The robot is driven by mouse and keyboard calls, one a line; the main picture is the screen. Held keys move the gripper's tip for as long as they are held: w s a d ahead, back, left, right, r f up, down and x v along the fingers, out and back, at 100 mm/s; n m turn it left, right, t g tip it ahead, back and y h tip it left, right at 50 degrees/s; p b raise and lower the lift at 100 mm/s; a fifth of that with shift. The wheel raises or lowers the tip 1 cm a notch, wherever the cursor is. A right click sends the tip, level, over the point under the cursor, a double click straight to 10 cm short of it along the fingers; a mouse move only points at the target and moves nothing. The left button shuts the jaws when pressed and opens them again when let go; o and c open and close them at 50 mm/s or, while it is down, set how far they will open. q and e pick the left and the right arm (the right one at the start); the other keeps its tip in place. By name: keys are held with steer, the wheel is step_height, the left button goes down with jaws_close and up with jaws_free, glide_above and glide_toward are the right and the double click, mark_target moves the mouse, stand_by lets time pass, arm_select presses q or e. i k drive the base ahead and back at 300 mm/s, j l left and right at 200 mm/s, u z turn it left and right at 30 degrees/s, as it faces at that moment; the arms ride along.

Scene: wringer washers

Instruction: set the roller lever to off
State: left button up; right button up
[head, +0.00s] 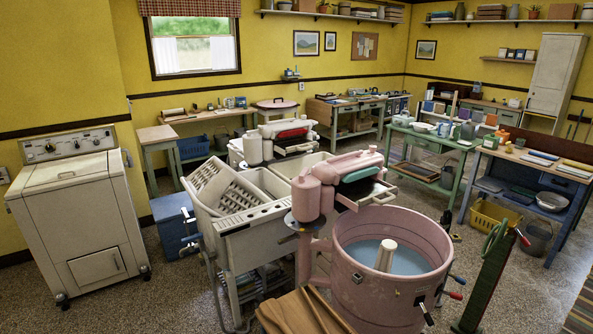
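A pink wringer washer stands in the foreground, with a round open tub (345,292) holding pale blue water around a cream agitator post (386,255). Its pink wringer head (345,167) sits above the tub's back left side, with a teal piece under its top. Levers stick out of the tub's right side: one with a red tip (453,295), one with a blue tip (459,280) and a dark-tipped one (429,319). I cannot tell which lever is the roller lever, or read its setting. Neither gripper shows in the head view.
A dark green upright piece (488,277) with a red-tipped handle stands right of the tub. A second wringer washer (285,133) stands behind. Brown wooden pieces (305,312) lie in front.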

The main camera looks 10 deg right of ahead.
mark_target(302, 176)
steer(key=i+j, duration=0.2)
steer(key=j, duration=0.15)
steer(key=i+j+z, duration=0.1)
steer(key=j, duration=0.25)
steer(key=i+j+z, duration=0.1)
steer(key=i+j, duration=0.3)
steer(key=j, duration=0.3)
